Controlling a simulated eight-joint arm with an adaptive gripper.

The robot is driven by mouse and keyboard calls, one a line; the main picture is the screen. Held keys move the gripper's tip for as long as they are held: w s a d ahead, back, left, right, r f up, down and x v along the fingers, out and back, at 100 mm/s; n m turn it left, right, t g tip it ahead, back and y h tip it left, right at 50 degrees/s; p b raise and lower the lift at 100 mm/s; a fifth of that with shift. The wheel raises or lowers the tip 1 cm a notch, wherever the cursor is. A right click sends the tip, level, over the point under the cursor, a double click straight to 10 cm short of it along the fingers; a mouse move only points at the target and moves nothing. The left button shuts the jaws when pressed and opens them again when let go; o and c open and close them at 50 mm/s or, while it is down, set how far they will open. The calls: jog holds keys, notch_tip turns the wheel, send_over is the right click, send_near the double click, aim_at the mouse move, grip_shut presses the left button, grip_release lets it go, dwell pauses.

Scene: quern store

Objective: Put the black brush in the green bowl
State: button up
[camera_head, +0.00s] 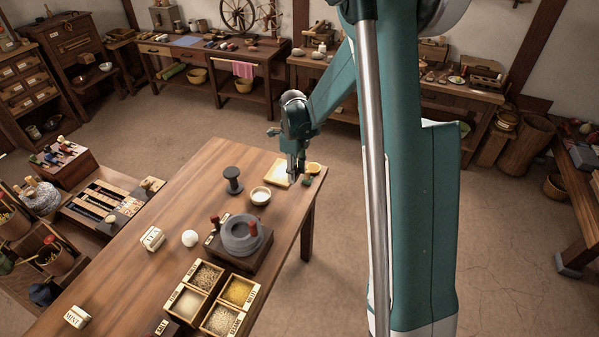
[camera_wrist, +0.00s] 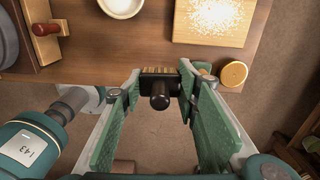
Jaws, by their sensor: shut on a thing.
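The black brush (camera_wrist: 160,92), with a row of tan bristles on its far side and a rounded black handle, is between the green fingers of my gripper (camera_wrist: 160,76) in the wrist view. My gripper is shut on it. In the head view my gripper (camera_head: 297,176) is at the far right end of the table, by the pale board; the brush is hard to make out there. A small pale bowl (camera_head: 260,196) stands left of my gripper; its white inside shows at the top of the wrist view (camera_wrist: 122,6). I cannot make out a clearly green bowl.
The board (camera_wrist: 213,22) carries pale grains, with a round yellow piece (camera_wrist: 233,73) beside it. A dark spool (camera_head: 233,180), a stone quern (camera_head: 242,235) and a divided grain box (camera_head: 212,298) stand on the table (camera_head: 150,275). Its left middle has free room.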

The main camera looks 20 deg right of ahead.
jog(key=s+a+r+n+p, duration=0.15)
jog(key=a+n, duration=0.35)
jog(key=a, duration=1.9)
jog(key=s+a+r+n+p, duration=0.15)
jog(key=a+n, duration=0.25)
jog(key=a, duration=2.1)
jog(key=s+a+n, duration=0.2)
jog(key=s+a, duration=0.5)
jog(key=a, duration=0.4)
jog(key=s+a+n, duration=0.2)
jog(key=s+a, duration=0.5)
jog(key=a, duration=0.4)
jog(key=s+a+r+n+p, duration=0.1)
jog(key=s+a+n, duration=0.3)
jog(key=s+a, duration=1.2)
jog(key=s+p, duration=0.1)
jog(key=s, duration=0.2)
jog(key=shift+s+r+n, duration=0.25)
jog(key=shift+r+n, duration=0.05)
jog(key=shift+r, duration=0.05)
jog(key=shift+f, duration=0.2)
jog(key=shift+f+b, duration=1.85)
jog(key=shift+f, duration=3.45)
